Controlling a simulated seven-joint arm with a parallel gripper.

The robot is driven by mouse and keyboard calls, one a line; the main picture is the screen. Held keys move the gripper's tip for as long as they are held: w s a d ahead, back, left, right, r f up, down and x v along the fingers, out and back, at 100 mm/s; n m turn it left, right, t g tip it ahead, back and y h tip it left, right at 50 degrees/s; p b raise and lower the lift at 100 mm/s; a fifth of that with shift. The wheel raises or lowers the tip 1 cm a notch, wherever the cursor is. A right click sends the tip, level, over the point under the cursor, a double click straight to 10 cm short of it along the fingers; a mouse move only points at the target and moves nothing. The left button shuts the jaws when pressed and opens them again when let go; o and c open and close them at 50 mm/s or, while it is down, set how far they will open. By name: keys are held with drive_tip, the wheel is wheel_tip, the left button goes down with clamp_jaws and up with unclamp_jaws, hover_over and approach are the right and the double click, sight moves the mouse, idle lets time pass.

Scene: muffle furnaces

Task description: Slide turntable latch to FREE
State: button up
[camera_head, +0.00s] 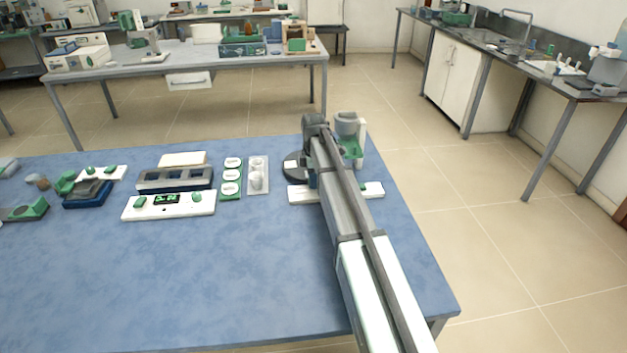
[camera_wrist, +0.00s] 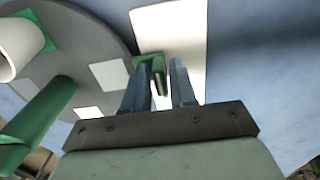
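The turntable is a round grey disc with white square patches; it shows at the left of the wrist view (camera_wrist: 85,35) and as a dark disc left of my arm in the head view (camera_head: 293,168). A white base plate (camera_wrist: 170,30) lies beside it. A small green and dark tab (camera_wrist: 157,72), apparently the latch, rises near the plate's edge. My gripper (camera_wrist: 161,72) points at it, its two fingers apart with the tab between or just beyond their tips. I cannot tell whether they touch it. In the head view my arm hides the latch and the fingertips.
A green post (camera_wrist: 40,110) and a white cup-like part (camera_wrist: 18,50) stand on the disc. Left of the turntable are a white and green strip (camera_head: 230,178), a tray with a white piece (camera_head: 258,176) and a control panel (camera_head: 168,205). The table front (camera_head: 200,280) is clear.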

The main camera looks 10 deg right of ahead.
drive_tip(key=shift+s+f, duration=0.2)
drive_tip(key=shift+f, duration=0.35)
clamp_jaws()
drive_tip(key=shift+s, duration=0.95)
drive_tip(key=shift+o, duration=0.5)
unclamp_jaws()
drive_tip(key=shift+w, duration=0.15)
drive_tip(key=shift+r, duration=0.1)
drive_tip(key=shift+w+r, duration=0.2)
drive_tip(key=shift+r, duration=3.3)
